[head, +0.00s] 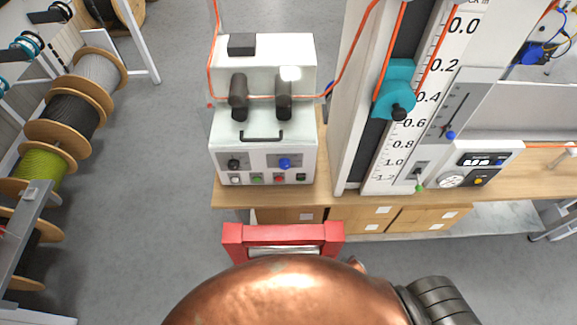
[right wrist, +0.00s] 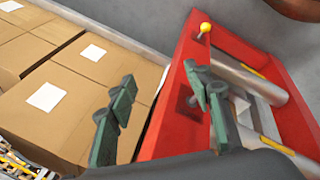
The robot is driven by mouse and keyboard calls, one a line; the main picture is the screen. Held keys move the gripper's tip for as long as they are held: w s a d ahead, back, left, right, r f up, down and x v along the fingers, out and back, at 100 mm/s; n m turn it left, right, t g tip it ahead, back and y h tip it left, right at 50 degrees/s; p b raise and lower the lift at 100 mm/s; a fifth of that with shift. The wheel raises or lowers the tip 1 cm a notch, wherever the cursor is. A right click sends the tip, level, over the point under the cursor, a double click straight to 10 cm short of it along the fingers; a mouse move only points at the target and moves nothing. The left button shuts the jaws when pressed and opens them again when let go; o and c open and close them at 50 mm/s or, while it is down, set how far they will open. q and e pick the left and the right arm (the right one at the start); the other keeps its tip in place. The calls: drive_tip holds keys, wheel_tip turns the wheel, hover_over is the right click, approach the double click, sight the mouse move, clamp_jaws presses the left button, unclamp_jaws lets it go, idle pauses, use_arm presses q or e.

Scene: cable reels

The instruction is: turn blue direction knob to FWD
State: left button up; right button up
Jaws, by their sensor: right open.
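The blue direction knob (head: 285,163) sits on the right half of the front panel of a white machine (head: 262,140) in the head view. Its setting and the lettering around it are too small to read. My right gripper (right wrist: 159,75) shows in the right wrist view with its two dark green fingers apart and nothing between them. It is above the floor area by a red frame and cardboard boxes, away from the knob. My left gripper is not in view.
A black knob (head: 234,164) and a row of small buttons share the panel. The machine stands on a wooden bench (head: 340,206). A red frame with rollers (head: 233,236) is in front of it, and cardboard boxes (right wrist: 75,85) are beside the frame. Cable reels (head: 60,110) stand at left.

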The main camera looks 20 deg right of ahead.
drive_tip(key=w+d+r+n+t+h+p, duration=0.15)
drive_tip(key=w+r, duration=0.25)
drive_tip(key=r, duration=0.4)
drive_tip(key=w+r+n+t+h+p, duration=0.1)
drive_tip(key=w+r+n+t+h, duration=0.15)
drive_tip(key=w+r, duration=0.45)
drive_tip(key=w+d+r+n+t+h+p, duration=0.1)
drive_tip(key=w+r+n, duration=0.15)
drive_tip(key=r, duration=0.75)
drive_tip(key=n+t+y+p, duration=0.3)
drive_tip(key=n+t, duration=0.6)
drive_tip(key=n, duration=1.2)
approach(284, 167)
drive_tip(key=x, duration=0.8)
drive_tip(key=shift+w+d+f, duration=0.2)
drive_tip(key=shift+w+d, duration=0.05)
drive_tip(key=shift+w, duration=0.05)
drive_tip(key=shift+a+m, duration=0.1)
drive_tip(key=shift+m, duration=0.15)
drive_tip(key=c, duration=1.1)
